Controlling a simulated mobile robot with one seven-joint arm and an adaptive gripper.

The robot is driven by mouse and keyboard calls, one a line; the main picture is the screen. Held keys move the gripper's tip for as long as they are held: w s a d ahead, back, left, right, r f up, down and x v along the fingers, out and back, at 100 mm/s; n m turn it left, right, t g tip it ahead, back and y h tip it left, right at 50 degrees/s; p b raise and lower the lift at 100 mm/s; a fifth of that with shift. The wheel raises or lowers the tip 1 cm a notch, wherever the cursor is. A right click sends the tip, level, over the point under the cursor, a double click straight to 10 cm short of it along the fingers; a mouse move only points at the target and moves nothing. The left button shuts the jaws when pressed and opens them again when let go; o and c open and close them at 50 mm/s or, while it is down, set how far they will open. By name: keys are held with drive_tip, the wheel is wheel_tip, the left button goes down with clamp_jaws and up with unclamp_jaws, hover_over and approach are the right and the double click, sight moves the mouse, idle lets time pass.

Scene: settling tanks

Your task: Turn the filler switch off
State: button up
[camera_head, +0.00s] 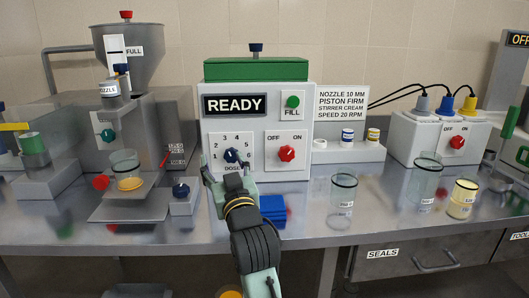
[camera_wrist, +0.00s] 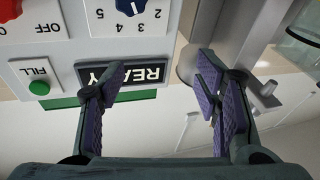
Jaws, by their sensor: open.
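The white filler box with a green lid (camera_head: 256,69) stands mid-bench. Its black display (camera_head: 235,105) reads READY. Its OFF/ON switch is a red knob (camera_head: 286,154) on a white plate at the lower right of the front; which way it points is too small to tell. In the wrist view, which is upside down, the red knob (camera_wrist: 8,10) is cut off at the top left corner. My gripper (camera_head: 229,178) is open and empty, in front of the dose dial (camera_head: 232,156), left of and below the red knob. The open fingers (camera_wrist: 160,78) also show in the wrist view.
A green FILL button (camera_head: 292,102) sits above the switch. Another OFF/ON red knob (camera_head: 457,143) is on the socket box at right. A blue block (camera_head: 272,208) and a glass jar (camera_head: 342,203) stand near my arm. The hopper machine (camera_head: 128,60) is at left.

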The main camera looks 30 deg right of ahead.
sight(287, 156)
drive_tip(key=s+d+f+m+g+h, duration=0.2)
drive_tip(key=s+d, duration=0.2)
drive_tip(key=d, duration=0.3)
drive_tip(key=s+d+f+m+g+h, duration=0.1)
drive_tip(key=s+d+f+g+h, duration=0.1)
drive_tip(key=s+d, duration=0.4)
drive_tip(key=p+x, duration=0.3)
drive_tip(key=x, duration=0.9)
drive_tip(key=shift+w+d+p, duration=0.15)
drive_tip(key=shift+d+p, duration=0.05)
drive_tip(key=shift+p, duration=0.15)
drive_tip(key=c, duration=1.1)
drive_tip(key=shift+c, duration=0.2)
